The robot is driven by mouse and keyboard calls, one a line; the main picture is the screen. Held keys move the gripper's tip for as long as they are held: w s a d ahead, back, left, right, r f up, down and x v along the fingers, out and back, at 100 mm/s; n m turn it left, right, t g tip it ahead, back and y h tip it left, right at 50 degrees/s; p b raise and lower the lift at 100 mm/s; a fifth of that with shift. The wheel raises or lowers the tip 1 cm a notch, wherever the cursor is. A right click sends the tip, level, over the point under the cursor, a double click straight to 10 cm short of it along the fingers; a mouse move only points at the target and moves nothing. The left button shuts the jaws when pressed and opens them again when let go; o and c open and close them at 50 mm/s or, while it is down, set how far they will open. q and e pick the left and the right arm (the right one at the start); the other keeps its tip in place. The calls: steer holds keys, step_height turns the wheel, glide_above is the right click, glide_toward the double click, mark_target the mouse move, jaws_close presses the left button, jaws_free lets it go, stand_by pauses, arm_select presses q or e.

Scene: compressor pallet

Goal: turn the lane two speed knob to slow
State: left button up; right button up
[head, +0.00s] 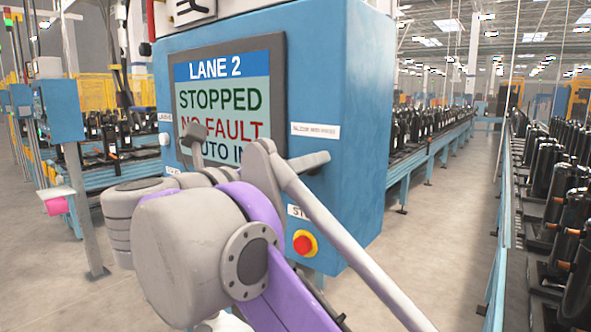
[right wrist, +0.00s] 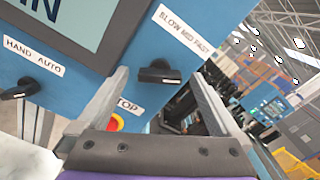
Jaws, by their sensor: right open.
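The lane two control cabinet (head: 345,90) is blue, with a screen (head: 222,95) reading "LANE 2 STOPPED NO FAULT". Its speed knob (right wrist: 158,74) is black, below the tilted "SLOW MED FAST" label (right wrist: 183,32) in the right wrist view. The knob's bar lies roughly level in that picture, at an angle to the label; I cannot tell its pointer setting. My right gripper (right wrist: 160,84) is open, one finger on each side of the knob; contact cannot be told. In the head view my right arm hides the knob, but the label (head: 315,131) shows. My left gripper is out of view.
A red stop button (head: 305,243) on a yellow base sits low on the cabinet, close to my arm. A second black knob (right wrist: 20,88) sits under the "HAND AUTO" label (right wrist: 34,55). A conveyor (head: 430,145) with black compressors runs behind; another row (head: 560,190) stands right.

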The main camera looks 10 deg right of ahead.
steer(key=shift+w+d, duration=0.15)
steer(key=shift+d, duration=0.05)
steer(key=c, duration=1.4)
